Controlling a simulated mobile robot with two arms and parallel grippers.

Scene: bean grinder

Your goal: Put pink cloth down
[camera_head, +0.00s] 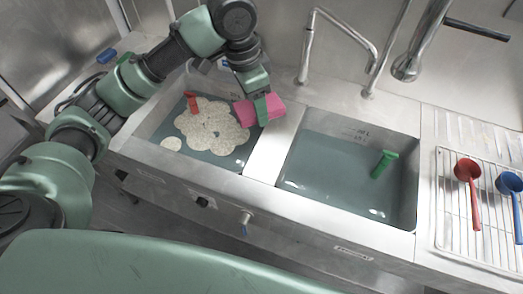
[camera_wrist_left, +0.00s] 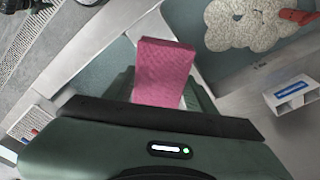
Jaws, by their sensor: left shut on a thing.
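The pink cloth (camera_head: 268,108) is a folded block with a rough surface. My left gripper (camera_head: 261,108) is shut on it and holds it by the divider between the two sinks, at the right rim of the left sink. In the left wrist view the cloth (camera_wrist_left: 164,72) stands out between the fingers of my left gripper (camera_wrist_left: 160,100). I cannot tell whether the cloth touches the divider below. My right gripper is not in view.
The left sink holds water, pale foam-like clumps (camera_head: 212,125) and a red item (camera_head: 192,102). The right sink (camera_head: 340,170) holds water and a green item (camera_head: 384,163). Red (camera_head: 468,172) and blue (camera_head: 509,184) scoops lie on a rack at right. Taps stand behind.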

